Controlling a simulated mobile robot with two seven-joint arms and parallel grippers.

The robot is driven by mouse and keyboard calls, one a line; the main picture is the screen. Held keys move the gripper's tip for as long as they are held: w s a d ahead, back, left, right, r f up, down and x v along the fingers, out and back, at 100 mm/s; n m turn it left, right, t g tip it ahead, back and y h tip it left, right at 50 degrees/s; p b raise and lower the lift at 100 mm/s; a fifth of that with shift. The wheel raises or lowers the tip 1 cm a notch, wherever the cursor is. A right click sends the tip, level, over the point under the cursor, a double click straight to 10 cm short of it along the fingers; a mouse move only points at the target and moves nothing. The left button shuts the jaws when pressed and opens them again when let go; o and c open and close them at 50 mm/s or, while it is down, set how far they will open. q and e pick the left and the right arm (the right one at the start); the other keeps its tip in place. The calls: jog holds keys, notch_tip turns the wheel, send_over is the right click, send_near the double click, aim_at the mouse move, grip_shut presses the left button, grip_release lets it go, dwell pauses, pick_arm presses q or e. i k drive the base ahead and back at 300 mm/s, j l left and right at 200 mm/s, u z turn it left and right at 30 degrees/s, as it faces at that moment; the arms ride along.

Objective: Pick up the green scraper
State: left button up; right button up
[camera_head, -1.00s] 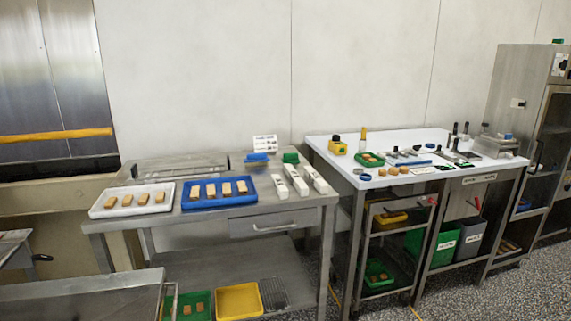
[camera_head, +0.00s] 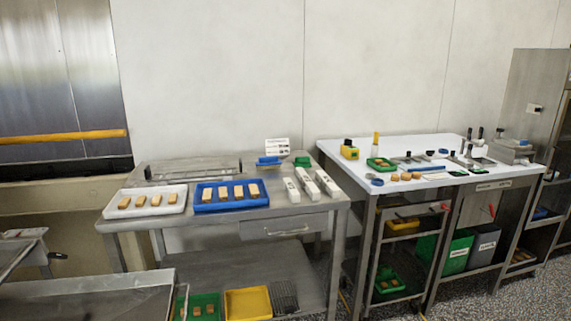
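A small green-topped tool (camera_head: 302,162), which looks like the green scraper, is at the back right of the steel table (camera_head: 150,172). A similar blue one (camera_head: 268,161) is just to its left, below a small printed sign (camera_head: 277,147). Several white blocks or holders (camera_head: 309,184) are in front of the green tool. Its lower part is too small to make out. Neither of my grippers is in view.
A white tray (camera_head: 113,210) and a blue tray (camera_head: 232,208) with brown bars lie on the steel table. A white-topped table (camera_head: 400,149) with many small items stands to the right. Green and yellow (camera_head: 248,304) trays sit on the lower shelf.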

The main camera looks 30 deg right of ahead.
aim_at(302, 162)
jog(key=l+u, duration=0.3)
jog(key=u, duration=0.15)
jog(key=l+u, duration=0.4)
jog(key=k+l+u, duration=0.1)
jog(key=l+u, duration=0.3)
jog(key=l, duration=0.45)
jog(key=k+l, duration=0.1)
jog(key=l, duration=0.35)
jog(key=k+l+u, duration=0.1)
jog(key=l, duration=0.4)
jog(key=k+l, duration=0.1)
jog(key=l, duration=0.35)
jog(key=k+l+u, duration=0.1)
jog(key=l, duration=0.35)
